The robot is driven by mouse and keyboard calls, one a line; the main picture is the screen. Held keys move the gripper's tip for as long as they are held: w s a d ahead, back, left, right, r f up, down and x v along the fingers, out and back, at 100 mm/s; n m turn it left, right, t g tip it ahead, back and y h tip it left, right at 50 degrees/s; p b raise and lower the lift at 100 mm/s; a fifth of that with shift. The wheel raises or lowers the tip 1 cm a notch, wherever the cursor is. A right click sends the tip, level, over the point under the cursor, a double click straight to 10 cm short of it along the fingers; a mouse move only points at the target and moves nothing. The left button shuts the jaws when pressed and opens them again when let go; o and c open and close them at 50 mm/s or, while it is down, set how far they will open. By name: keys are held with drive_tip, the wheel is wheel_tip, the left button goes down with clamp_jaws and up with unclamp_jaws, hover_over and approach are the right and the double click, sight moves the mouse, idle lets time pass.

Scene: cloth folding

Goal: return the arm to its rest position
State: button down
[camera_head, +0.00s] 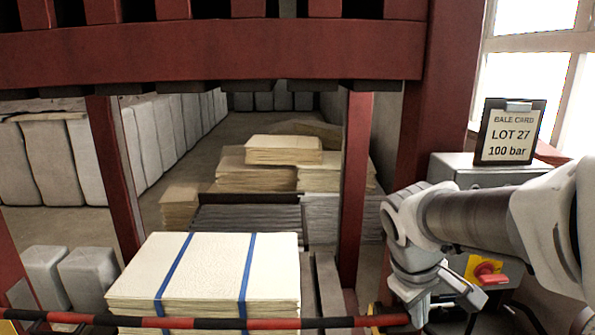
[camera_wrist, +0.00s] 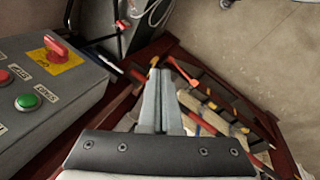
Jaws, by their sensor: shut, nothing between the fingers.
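My arm (camera_head: 470,215) reaches in from the right edge of the head view, bent downward at its wrist beside the control box. In the wrist view my gripper (camera_wrist: 158,75) points away from the camera with its two grey fingers together, shut and empty. Beneath and beyond the fingers is a tray of tools (camera_wrist: 225,112), apart from them as far as I can tell.
A control box (camera_wrist: 45,95) with a red knob and buttons stands left of the fingers. A red press frame (camera_head: 210,55) spans the head view. A cream bale (camera_head: 215,265) with two blue straps lies behind a red-black bar (camera_head: 200,322). A bale card (camera_head: 510,132) stands behind my arm.

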drive_tip(key=s+a+r+m+t+y, duration=0.3)
drive_tip(key=s+a+m, duration=0.2)
drive_tip(key=s, duration=0.6)
drive_tip(key=shift+a+r, duration=0.35)
drive_tip(key=shift+a, duration=0.1)
drive_tip(key=shift+a, duration=0.15)
